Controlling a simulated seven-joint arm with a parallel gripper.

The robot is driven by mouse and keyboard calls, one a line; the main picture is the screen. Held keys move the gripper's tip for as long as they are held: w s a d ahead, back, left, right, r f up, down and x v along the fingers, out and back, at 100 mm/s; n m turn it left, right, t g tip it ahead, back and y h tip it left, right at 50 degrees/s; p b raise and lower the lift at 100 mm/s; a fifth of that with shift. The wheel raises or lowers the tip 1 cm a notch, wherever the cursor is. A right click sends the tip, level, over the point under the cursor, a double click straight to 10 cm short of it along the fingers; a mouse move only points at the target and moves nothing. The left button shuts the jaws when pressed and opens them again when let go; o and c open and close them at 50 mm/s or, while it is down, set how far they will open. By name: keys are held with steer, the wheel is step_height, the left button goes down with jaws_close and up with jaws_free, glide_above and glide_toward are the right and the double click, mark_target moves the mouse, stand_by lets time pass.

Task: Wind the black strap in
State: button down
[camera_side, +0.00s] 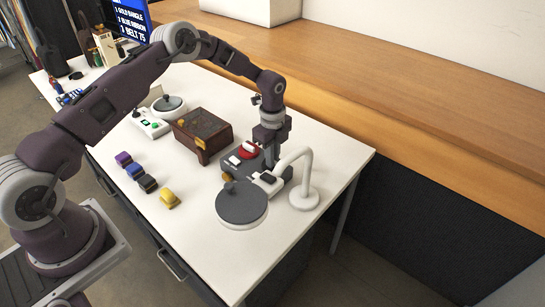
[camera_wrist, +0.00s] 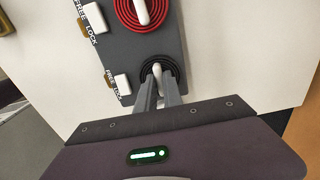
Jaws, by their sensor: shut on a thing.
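A grey winder panel (camera_side: 236,168) lies on the white table under my gripper. In the wrist view the panel (camera_wrist: 176,45) carries a red coiled strap (camera_wrist: 123,18) with a white handle and, below it, the black strap (camera_wrist: 146,70), coiled around a white knob (camera_wrist: 157,69). My gripper (camera_wrist: 159,84) is shut on this white knob; its fingers hide part of the black coil. A white switch (camera_wrist: 122,83) marked FREE and LOCK sits left of the black coil; I cannot tell its setting. In the side view my gripper (camera_side: 270,160) points down at the panel.
A wooden box (camera_side: 215,137) stands left of the panel. Purple (camera_side: 123,159), blue (camera_side: 134,170), dark (camera_side: 147,184) and yellow (camera_side: 169,199) rolls line the table. The front right is clear.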

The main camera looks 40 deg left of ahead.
steer(key=c, duration=1.5)
jaws_free()
step_height(320, 180, up, 7)
steer(key=shift+r, duration=0.1)
steer(key=s+d+r+n+t+y, duration=0.15)
steer(key=s+r+n, duration=0.25)
steer(key=s+r, duration=0.6)
steer(key=s+d+r+n+t, duration=0.15)
steer(key=s+r+n, duration=0.4)
steer(key=r, duration=0.95)
steer(key=s+n+t, duration=0.1)
steer(key=s+n, duration=0.1)
steer(key=s, duration=0.5)
steer(key=s+n+h, duration=0.1)
steer(key=s+n, duration=0.2)
steer(key=s, duration=0.4)
steer(key=s+n+t, duration=0.1)
steer(key=s+n, duration=0.2)
steer(key=s, duration=0.4)
steer(key=shift+d+r+n+t+h, duration=0.25)
steer(key=shift+d+r+t, duration=0.05)
steer(key=shift+d, duration=0.05)
